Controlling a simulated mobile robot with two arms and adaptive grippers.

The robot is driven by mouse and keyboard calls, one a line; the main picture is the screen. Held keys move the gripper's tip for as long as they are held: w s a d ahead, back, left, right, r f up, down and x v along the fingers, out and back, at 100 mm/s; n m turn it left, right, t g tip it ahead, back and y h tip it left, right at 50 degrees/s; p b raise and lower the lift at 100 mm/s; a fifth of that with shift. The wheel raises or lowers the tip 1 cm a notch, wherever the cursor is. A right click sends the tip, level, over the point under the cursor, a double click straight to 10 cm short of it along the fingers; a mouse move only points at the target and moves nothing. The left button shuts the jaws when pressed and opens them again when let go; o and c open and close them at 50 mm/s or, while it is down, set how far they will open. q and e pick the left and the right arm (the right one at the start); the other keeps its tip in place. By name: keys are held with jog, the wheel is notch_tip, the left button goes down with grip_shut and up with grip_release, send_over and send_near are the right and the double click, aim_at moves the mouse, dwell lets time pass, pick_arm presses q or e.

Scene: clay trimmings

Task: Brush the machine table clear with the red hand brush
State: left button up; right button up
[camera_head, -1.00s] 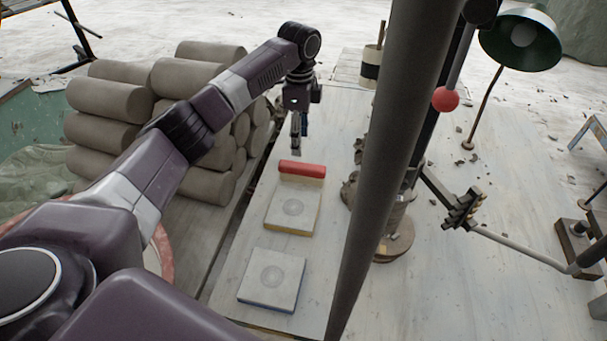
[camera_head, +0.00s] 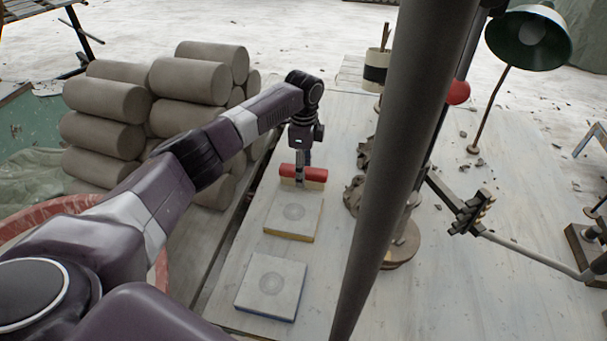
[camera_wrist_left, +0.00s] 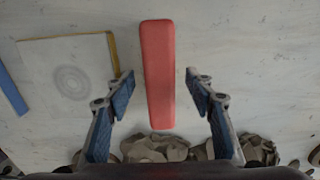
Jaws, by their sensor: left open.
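The red hand brush (camera_head: 317,175) stands on the pale table (camera_head: 335,130), red back up, just beyond the upper square slab. In the left wrist view the brush (camera_wrist_left: 158,70) lies between the two spread fingers, with a gap on both sides. My left gripper (camera_head: 302,178) is open, reaching down over the brush; it also shows in the left wrist view (camera_wrist_left: 160,85). Grey-brown clay trimmings (camera_head: 353,194) lie right of the brush, partly hidden by the dark pole. They also show at the bottom of the left wrist view (camera_wrist_left: 155,149). My right gripper is not in view.
Two square slabs with round marks, one yellow-edged (camera_head: 293,213) and one blue-edged (camera_head: 271,284), lie toward the front. A thick dark pole (camera_head: 405,150) crosses the table. Stacked clay rolls (camera_head: 105,100) stand left. A green lamp (camera_head: 530,38) stands at the back right.

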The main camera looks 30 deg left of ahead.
pick_arm(q)
jog(key=shift+f, duration=0.6)
jog(key=c, duration=1.3)
